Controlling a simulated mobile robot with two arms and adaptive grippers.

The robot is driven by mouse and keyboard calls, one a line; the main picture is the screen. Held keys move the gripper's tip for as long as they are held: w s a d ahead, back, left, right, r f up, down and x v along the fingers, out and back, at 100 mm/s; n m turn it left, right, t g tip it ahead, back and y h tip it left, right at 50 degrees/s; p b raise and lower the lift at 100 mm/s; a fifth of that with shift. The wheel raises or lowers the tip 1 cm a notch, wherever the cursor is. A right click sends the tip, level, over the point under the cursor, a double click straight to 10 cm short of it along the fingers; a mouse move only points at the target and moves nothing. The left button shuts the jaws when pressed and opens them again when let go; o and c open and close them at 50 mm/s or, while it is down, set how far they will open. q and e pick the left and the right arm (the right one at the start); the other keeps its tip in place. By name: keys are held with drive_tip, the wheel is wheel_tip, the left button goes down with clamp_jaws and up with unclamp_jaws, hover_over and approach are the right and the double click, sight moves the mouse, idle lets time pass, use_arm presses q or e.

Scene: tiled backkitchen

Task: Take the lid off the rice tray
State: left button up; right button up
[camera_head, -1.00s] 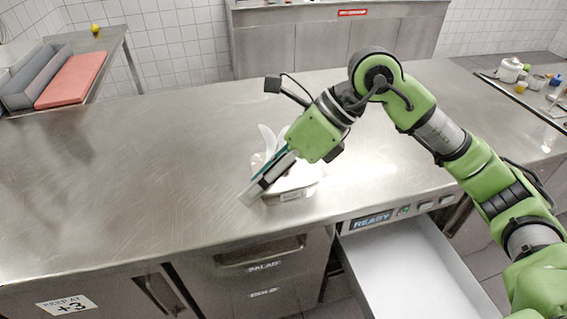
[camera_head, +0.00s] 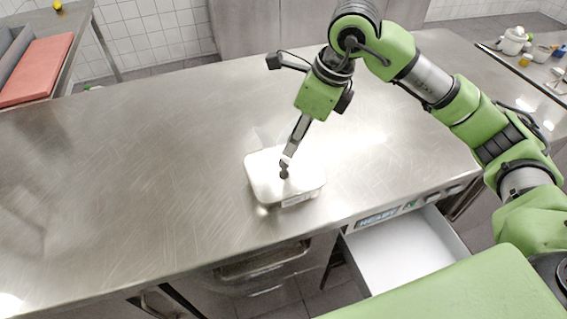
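The rice tray (camera_head: 297,199) is a small pale, rounded rectangular container near the front edge of the steel counter. A flat white lid (camera_head: 263,178) covers its top. My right gripper (camera_head: 285,170) comes down over the middle of the lid, with its dark fingertips at or just above the lid's surface. I see the fingers nearly edge-on, so I cannot tell whether they are open or shut, or whether they touch a handle. My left gripper is not in view.
The steel counter (camera_head: 130,190) is clear to the left of the tray. A white drawer (camera_head: 400,250) stands open below the front edge at right. A red board (camera_head: 38,68) lies on a side table at far left. A white pot (camera_head: 513,40) stands at far right.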

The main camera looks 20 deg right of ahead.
sight(284, 161)
drive_tip(key=x, duration=0.2)
drive_tip(key=shift+w+a+f, duration=0.1)
drive_tip(key=shift+w+f, duration=0.05)
drive_tip(key=shift+f, duration=0.25)
drive_tip(key=shift+w+f, duration=0.15)
drive_tip(key=shift+f, duration=0.2)
drive_tip(key=shift+s+p+x, duration=0.2)
drive_tip(key=shift+p+x, duration=1)
drive_tip(key=shift+p, duration=0.05)
drive_tip(key=shift+x, duration=1.1)
drive_tip(key=shift+w+a+f, duration=0.1)
drive_tip(key=shift+w+f, duration=0.05)
drive_tip(key=shift+f, duration=0.15)
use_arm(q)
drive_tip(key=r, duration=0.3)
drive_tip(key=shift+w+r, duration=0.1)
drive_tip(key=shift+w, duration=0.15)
use_arm(e)
clamp_jaws()
